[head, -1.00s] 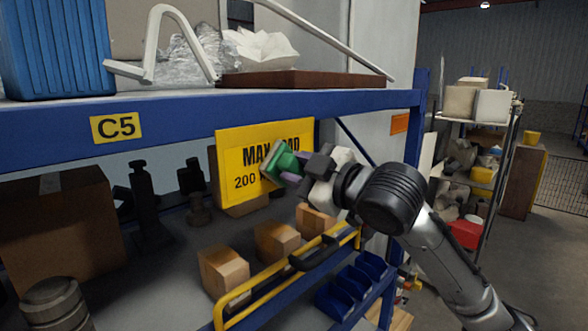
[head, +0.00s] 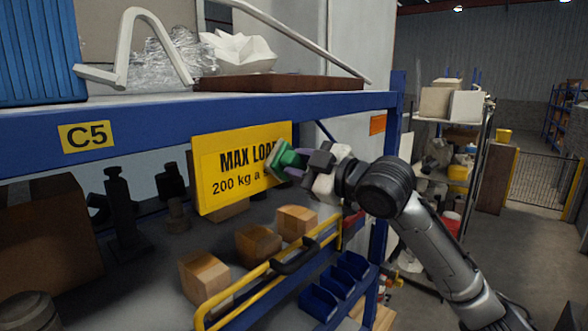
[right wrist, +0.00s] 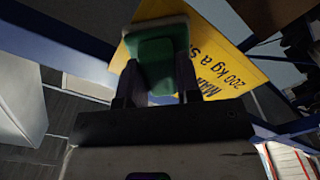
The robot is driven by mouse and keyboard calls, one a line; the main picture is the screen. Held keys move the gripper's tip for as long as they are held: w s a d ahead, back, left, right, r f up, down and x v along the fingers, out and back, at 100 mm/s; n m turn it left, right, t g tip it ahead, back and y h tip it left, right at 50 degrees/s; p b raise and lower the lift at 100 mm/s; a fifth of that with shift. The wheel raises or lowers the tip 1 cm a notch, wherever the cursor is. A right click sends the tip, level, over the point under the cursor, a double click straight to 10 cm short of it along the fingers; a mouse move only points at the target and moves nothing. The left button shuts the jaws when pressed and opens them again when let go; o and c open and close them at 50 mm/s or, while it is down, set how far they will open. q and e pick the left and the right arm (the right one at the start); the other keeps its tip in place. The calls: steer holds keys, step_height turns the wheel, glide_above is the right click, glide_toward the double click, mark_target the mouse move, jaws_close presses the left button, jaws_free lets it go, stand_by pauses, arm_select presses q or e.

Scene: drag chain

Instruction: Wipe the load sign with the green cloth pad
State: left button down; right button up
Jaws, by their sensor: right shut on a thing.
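The yellow load sign (head: 232,182) hangs below the blue shelf beam in the head view and reads "MAX LOAD 200 kg a s...". My right gripper (head: 298,163) is at the sign's right part and is shut on the green cloth pad (head: 284,156). The pad covers the end of the lettering; whether it touches the sign's face is hard to tell. In the right wrist view the green pad (right wrist: 156,62) sits between the fingers of my right gripper (right wrist: 158,92), with the yellow sign (right wrist: 222,62) behind it. My left gripper is not in view.
The blue beam (head: 150,135) with a yellow C5 label (head: 87,136) runs above the sign. A yellow rail (head: 262,285) and wooden blocks (head: 258,244) lie below it. Blue bins (head: 335,285) stand lower right. The aisle at right is free.

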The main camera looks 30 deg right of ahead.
mark_target(276, 167)
steer(key=shift+f, duration=0.1)
steer(key=shift+s+a, duration=0.35)
steer(key=shift+a, duration=0.45)
steer(key=shift+s+a, duration=0.35)
steer(key=shift+a, duration=0.45)
steer(key=shift+s+a, duration=0.5)
steer(key=shift+a, duration=1)
steer(key=shift+s+a, duration=0.45)
steer(key=shift+a, duration=1)
steer(key=shift+s+a, duration=0.5)
steer(key=shift+a, duration=1)
steer(key=shift+s+a, duration=0.2)
steer(key=shift+a, duration=0.5)
steer(key=shift+s, duration=0.1)
steer(key=shift+b+v, duration=0.4)
steer(key=shift+v, duration=2.5)
steer(key=shift+v, duration=1.5)
